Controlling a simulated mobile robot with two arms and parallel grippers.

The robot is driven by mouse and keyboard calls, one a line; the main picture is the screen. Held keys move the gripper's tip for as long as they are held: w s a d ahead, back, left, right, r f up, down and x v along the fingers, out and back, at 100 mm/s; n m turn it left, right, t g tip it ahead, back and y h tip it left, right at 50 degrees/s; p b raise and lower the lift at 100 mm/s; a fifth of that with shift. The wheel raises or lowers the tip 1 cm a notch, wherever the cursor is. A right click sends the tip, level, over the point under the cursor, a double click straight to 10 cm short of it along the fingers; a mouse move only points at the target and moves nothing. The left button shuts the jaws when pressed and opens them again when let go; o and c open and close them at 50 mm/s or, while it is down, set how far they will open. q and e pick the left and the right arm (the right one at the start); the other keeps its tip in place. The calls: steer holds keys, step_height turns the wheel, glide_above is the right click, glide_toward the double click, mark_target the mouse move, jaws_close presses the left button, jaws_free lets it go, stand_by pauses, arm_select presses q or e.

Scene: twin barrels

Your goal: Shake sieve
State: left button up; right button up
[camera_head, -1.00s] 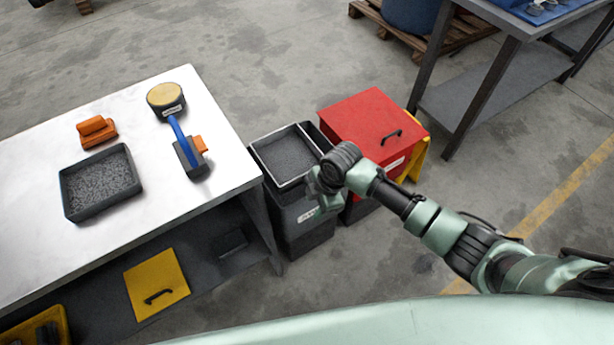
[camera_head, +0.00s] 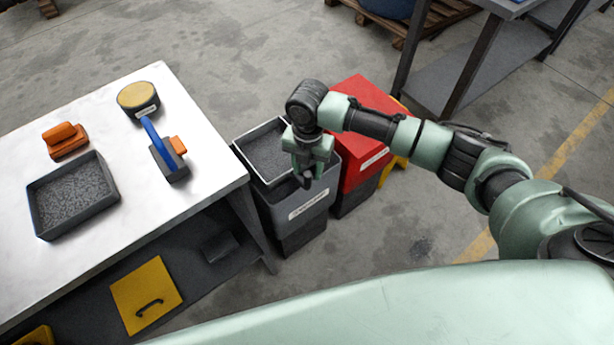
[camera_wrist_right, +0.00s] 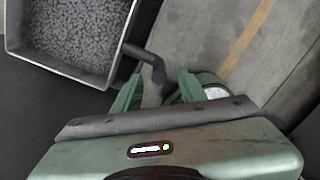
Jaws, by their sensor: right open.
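The sieve (camera_head: 262,140) is a square tray with a pale rim, filled with grey granules. It rests on top of a dark grey bin (camera_head: 300,212) beside the table. In the right wrist view the sieve (camera_wrist_right: 75,62) is at the upper left, and its black handle (camera_wrist_right: 146,56) reaches toward my fingers. My right gripper (camera_head: 307,176) points down at the near right corner of the sieve. Its fingers are open, with the handle's end at or between the fingertips (camera_wrist_right: 160,85); contact cannot be told. My left gripper is not in view.
The white table (camera_head: 110,240) on the left holds a dark tray of granules (camera_head: 42,225), an orange block (camera_head: 65,140) and a blue-handled tool (camera_head: 152,135). A red bin (camera_head: 362,120) stands right behind my gripper. Open floor (camera_head: 410,220) lies right of the bins.

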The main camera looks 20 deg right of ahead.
steer(key=shift+f, duration=2.25)
jaws_close()
